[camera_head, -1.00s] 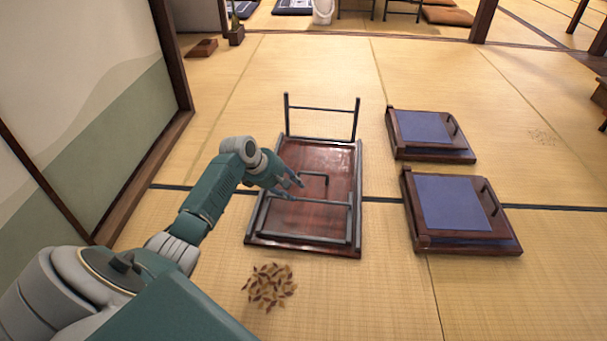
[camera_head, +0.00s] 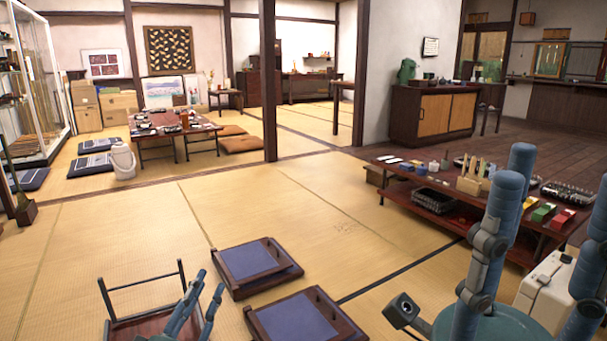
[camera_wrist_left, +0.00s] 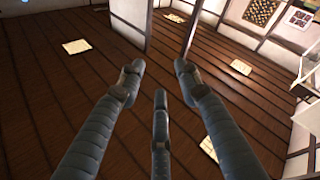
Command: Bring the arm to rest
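My left gripper (camera_head: 207,286) shows at the bottom left of the head view as blue-grey fingers pointing up. They overlap the upturned low table (camera_head: 135,328) in the picture; the rest of that arm is out of frame. In the left wrist view this gripper (camera_wrist_left: 159,78) has its padded fingers spread with nothing between them, facing a dark board ceiling (camera_wrist_left: 60,90). My right gripper (camera_head: 550,190) stands large at the right, its fingers upright, apart and empty.
Two low wooden pieces with blue tops (camera_head: 248,262) (camera_head: 298,322) lie on the tatami. A dark low table (camera_head: 425,205) with several small items stands at the right, behind my right gripper. A laid table (camera_head: 178,135) is further back. Open tatami (camera_head: 120,225) lies between.

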